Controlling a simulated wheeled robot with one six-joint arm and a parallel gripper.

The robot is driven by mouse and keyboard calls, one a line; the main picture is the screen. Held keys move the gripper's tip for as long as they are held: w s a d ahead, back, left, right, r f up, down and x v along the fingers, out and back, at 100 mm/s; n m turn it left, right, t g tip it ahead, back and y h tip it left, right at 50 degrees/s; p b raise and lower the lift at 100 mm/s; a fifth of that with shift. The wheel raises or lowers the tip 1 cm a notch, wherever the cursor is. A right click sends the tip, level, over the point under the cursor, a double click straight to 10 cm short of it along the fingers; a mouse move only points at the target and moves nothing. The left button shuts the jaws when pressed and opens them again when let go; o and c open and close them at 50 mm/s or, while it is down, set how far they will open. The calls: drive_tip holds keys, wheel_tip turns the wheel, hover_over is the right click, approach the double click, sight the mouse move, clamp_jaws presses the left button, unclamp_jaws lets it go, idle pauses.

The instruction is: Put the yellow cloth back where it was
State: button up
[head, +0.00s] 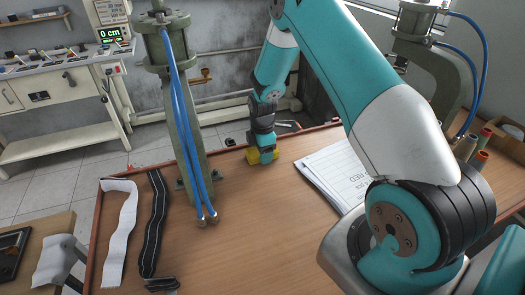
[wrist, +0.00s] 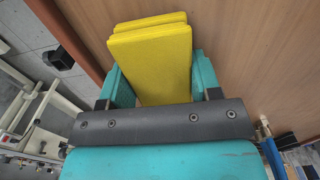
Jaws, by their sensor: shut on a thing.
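The yellow cloth (wrist: 150,60) is a folded, layered block in the wrist view, between the two teal fingers of my gripper (wrist: 160,88). My gripper is shut on it. In the head view the yellow cloth (head: 262,156) shows as a small patch under my gripper (head: 264,150), close to the far edge of the wooden table (head: 225,240). I cannot tell whether the cloth touches the table top. Most of the cloth is hidden by the gripper in the head view.
A green-grey press column (head: 180,110) with blue hoses stands left of my gripper. Papers (head: 335,172) lie to the right. White and black strips (head: 121,225) lie at the left edge, and thread spools (head: 470,150) stand at the far right. The table's front middle is clear.

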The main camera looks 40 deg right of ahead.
drive_tip(key=o, duration=1)
drive_tip(key=shift+f, duration=0.1)
drive_tip(key=shift+c, duration=0.2)
drive_tip(key=shift+r, duration=0.5)
wheel_tip(320, 180, up, 11)
drive_tip(key=b, duration=0.3)
drive_tip(key=s+a+r+m+y, duration=0.1)
drive_tip(key=s+a+r, duration=0.25)
drive_tip(key=a, duration=0.25)
drive_tip(key=s+a+r+m, duration=0.1)
drive_tip(key=s+a+r, duration=0.1)
drive_tip(key=a+r, duration=0.3)
drive_tip(key=s+a+r+m+y, duration=0.1)
drive_tip(key=s+a+r+m, duration=0.1)
drive_tip(key=s+a, duration=0.2)
drive_tip(key=s+a+r+m+y, duration=0.1)
drive_tip(key=s+a, duration=0.3)
drive_tip(key=s, duration=0.7)
drive_tip(key=s+a+r+m+y, duration=0.1)
drive_tip(key=s+a+r+m, duration=0.1)
drive_tip(key=s+a, duration=0.3)
drive_tip(key=s+r, duration=0.1)
drive_tip(key=s, duration=0.1)
drive_tip(key=shift+s+r+m, duration=0.25)
drive_tip(key=shift+s+m, duration=0.1)
drive_tip(key=shift+m, duration=0.05)
drive_tip(key=shift+a, duration=0.1)
